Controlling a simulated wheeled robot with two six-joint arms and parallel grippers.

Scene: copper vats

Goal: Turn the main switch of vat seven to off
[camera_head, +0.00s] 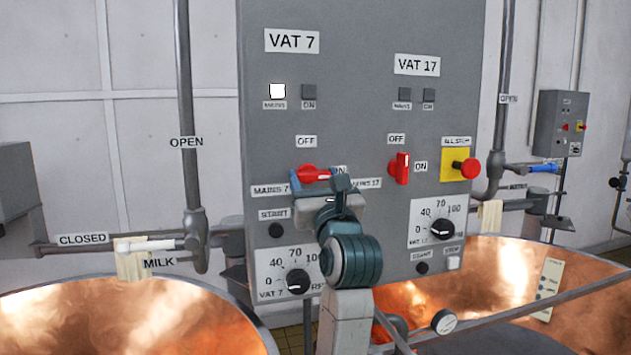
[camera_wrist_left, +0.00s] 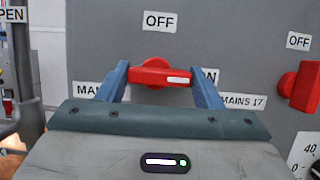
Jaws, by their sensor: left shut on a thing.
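The red main switch of vat seven (camera_head: 316,175) is on the grey panel under an OFF label (camera_head: 306,141). Its handle lies level, and in the left wrist view the white mark on the handle (camera_wrist_left: 178,80) is at the right end, towards the partly hidden ON label (camera_wrist_left: 209,77). My left gripper (camera_head: 312,178) is shut on the handle, with a blue finger at each end. The vat 7 mains lamp (camera_head: 277,91) is lit white; the ON lamp (camera_head: 309,92) beside it is dark. My right gripper is not in view.
The vat 17 red switch (camera_head: 403,168) stands upright close to the right. A red stop button (camera_head: 470,168) on a yellow plate is farther right. Dials (camera_head: 298,282) sit below. Copper vats (camera_head: 130,320) flank the panel, with pipes and valve levers around them.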

